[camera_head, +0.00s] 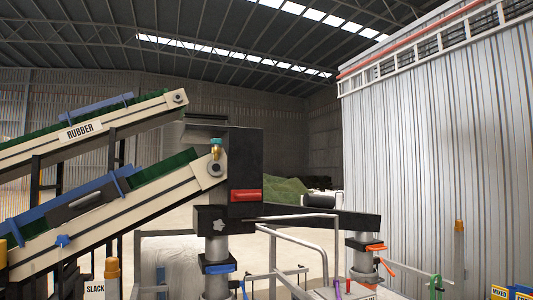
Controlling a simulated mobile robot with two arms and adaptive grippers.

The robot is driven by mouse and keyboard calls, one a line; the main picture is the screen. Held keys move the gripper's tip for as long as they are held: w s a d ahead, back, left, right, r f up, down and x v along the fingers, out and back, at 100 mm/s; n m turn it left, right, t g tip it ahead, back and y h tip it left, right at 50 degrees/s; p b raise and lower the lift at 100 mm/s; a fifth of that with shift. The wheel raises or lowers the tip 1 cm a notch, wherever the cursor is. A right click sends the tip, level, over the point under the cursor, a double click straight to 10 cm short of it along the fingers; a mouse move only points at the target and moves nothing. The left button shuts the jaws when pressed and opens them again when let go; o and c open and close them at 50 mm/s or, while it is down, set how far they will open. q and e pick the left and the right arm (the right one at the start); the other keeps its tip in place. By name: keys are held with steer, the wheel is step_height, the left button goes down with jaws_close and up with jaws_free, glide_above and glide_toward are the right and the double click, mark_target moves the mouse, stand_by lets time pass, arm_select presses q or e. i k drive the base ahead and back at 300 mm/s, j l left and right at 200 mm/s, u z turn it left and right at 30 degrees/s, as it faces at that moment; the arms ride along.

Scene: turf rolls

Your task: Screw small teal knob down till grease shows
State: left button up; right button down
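A small teal knob (216,143) sits on a brass-coloured fitting (216,154) at the upper end of the lower conveyor (120,220). The fitting stands upright just above the round roller bearing (215,169). The knob is too small in view to tell how far down it is screwed, and I cannot make out any grease. Neither of my grippers can be made out in the head view.
A black housing with a red handle (246,196) stands right beside the knob. Grey rails (290,240) and orange-topped posts (459,228) stand in front. A corrugated wall (440,150) closes the right side.

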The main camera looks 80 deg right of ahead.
mark_target(215, 142)
steer(key=z, duration=2.4)
steer(key=i+j, duration=0.1)
steer(key=i, duration=0.15)
